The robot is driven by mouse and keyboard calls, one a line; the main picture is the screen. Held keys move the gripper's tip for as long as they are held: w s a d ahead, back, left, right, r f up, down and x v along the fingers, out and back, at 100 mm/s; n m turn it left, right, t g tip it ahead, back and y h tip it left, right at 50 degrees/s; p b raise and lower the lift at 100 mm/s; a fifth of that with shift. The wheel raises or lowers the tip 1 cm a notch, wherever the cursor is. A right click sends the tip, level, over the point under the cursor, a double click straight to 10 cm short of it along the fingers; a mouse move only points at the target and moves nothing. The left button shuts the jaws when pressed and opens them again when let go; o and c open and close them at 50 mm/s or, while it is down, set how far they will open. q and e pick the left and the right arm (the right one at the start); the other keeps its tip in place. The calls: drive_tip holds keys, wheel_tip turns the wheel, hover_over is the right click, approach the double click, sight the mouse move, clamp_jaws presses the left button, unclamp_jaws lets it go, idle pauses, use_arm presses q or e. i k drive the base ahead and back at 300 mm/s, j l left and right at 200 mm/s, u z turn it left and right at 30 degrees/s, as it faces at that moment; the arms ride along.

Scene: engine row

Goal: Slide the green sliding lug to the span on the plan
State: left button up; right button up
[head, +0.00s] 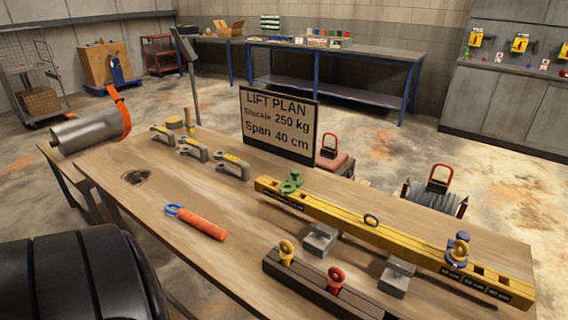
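The green sliding lug (291,183) sits on top of the yellow beam (335,214), near its left end. A blue lug with a yellow ring (459,249) sits on the beam towards its right end. Small dark labels (472,281) run along the beam's front face near the blue lug, too small to read surely. The plan board (279,124) behind the beam reads "LIFT PLAN, Shackle 250 kg, Span 40 cm". Neither of my grippers is in view.
The beam rests on grey blocks (320,239) on the wooden table (150,228). A dark rack (305,286) with yellow and red eye bolts stands in front. An orange-handled tool (201,224) lies left.

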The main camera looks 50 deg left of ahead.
sight(293, 182)
drive_tip(key=u, duration=1.55)
